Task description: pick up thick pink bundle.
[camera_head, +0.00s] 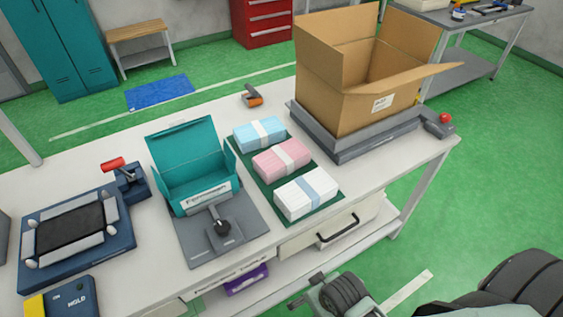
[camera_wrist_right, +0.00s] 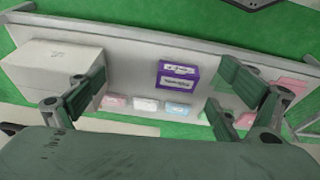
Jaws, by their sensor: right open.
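The pink bundle (camera_head: 281,158) has a pale band and lies on a dark green mat (camera_head: 252,165) on the white table. It is the middle one in a row, between a blue bundle (camera_head: 259,134) behind it and a white bundle with a blue band (camera_head: 307,193) in front. My right gripper (camera_wrist_right: 162,72) is open and empty in the wrist view, its fingers spread wide apart. In the head view, part of my right arm's end shows at the bottom, in front of the table and apart from the bundles. My left gripper is out of view.
Left of the mat stands a teal open box (camera_head: 190,178) on a grey fixture. A large open cardboard box (camera_head: 362,85) stands on a grey platform at the table's far right. A purple box (camera_head: 246,279) sits on the lower shelf, also in the wrist view (camera_wrist_right: 178,75).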

